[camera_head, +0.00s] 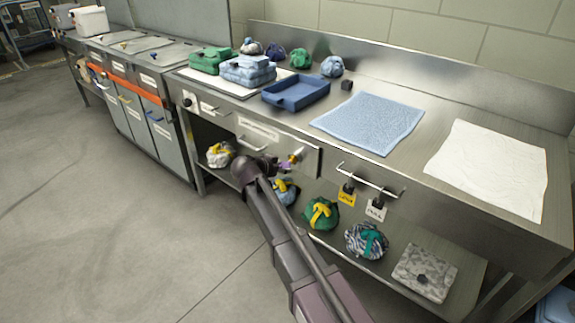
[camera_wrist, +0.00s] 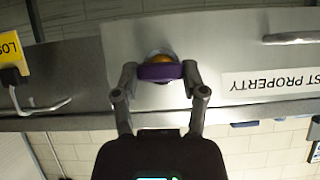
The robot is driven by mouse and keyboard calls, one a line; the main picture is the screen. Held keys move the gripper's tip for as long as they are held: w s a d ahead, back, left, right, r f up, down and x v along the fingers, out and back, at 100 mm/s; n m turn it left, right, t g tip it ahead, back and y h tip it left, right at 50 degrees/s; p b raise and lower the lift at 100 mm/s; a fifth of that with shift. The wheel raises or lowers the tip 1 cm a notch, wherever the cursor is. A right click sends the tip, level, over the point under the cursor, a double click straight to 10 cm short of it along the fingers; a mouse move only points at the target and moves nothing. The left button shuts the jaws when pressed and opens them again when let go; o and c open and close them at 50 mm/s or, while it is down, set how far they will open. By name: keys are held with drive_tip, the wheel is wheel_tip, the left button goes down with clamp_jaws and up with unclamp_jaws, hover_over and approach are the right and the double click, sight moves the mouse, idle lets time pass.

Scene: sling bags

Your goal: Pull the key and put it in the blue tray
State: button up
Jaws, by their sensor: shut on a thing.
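The key (camera_wrist: 160,72) has a purple head and points at a round gold lock (camera_head: 296,157) on the steel drawer front. My gripper (camera_wrist: 160,70) is shut on the purple head, with one finger on each side. In the head view my gripper (camera_head: 285,165) is at the drawer front. The key's shaft is hidden, so I cannot tell how deep it sits in the lock. The blue tray (camera_head: 297,92) stands empty on the worktop, above and behind the drawer.
A folded blue towel stack (camera_head: 248,70), a flat blue cloth (camera_head: 370,122) and a white cloth (camera_head: 490,168) lie on the worktop. A rail (camera_head: 370,180) with hanging tags sticks out right of the drawer. Several tied bags (camera_head: 321,213) sit on the shelf below.

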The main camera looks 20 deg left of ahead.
drive_tip(key=shift+s+a, duration=0.25)
drive_tip(key=shift+s, duration=0.35)
drive_tip(key=shift+s+a, duration=0.2)
drive_tip(key=shift+s, duration=0.25)
drive_tip(key=shift+s+a, duration=0.25)
drive_tip(key=shift+s, duration=0.25)
drive_tip(key=shift+s+a, duration=0.1)
drive_tip(key=shift+s, duration=0.25)
drive_tip(key=shift+s+a, duration=0.25)
drive_tip(key=shift+s, duration=0.3)
drive_tip(key=shift+s+a, duration=0.25)
drive_tip(key=shift+s, duration=0.35)
drive_tip(key=shift+s+a, duration=0.25)
drive_tip(key=shift+s, duration=0.35)
drive_tip(key=shift+s+a, duration=0.25)
drive_tip(key=shift+s, duration=0.35)
